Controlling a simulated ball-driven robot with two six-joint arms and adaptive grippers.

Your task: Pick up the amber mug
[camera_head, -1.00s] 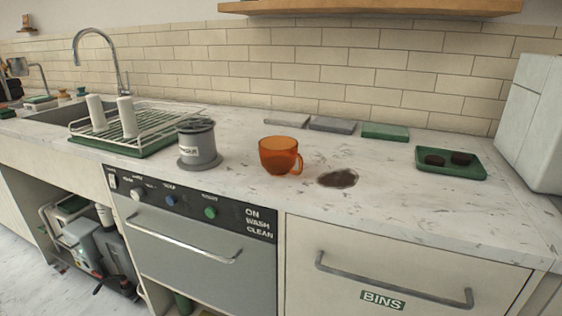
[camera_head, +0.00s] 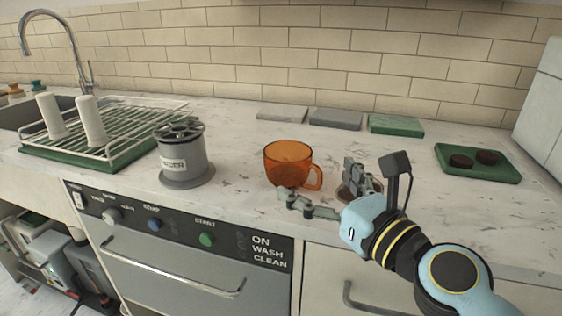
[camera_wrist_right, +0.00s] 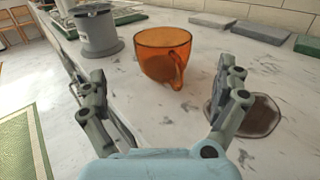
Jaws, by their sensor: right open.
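The amber mug (camera_head: 288,163) is orange and see-through and stands upright on the marble counter, its handle to the right in the head view. My right gripper (camera_head: 322,187) is open and empty, just in front of and to the right of the mug. In the right wrist view the mug (camera_wrist_right: 162,54) stands ahead of the two spread fingers of the gripper (camera_wrist_right: 163,100), with its handle turned toward the gripper. The fingers do not touch the mug in that view. My left gripper is not in view.
A grey rinser (camera_head: 186,157) stands left of the mug, beside a dish rack (camera_head: 110,128). A brown spill (camera_wrist_right: 252,115) lies right of the mug, partly behind my gripper. Folded cloths (camera_head: 336,118) lie behind. A green tray (camera_head: 478,172) with dark pucks sits at right.

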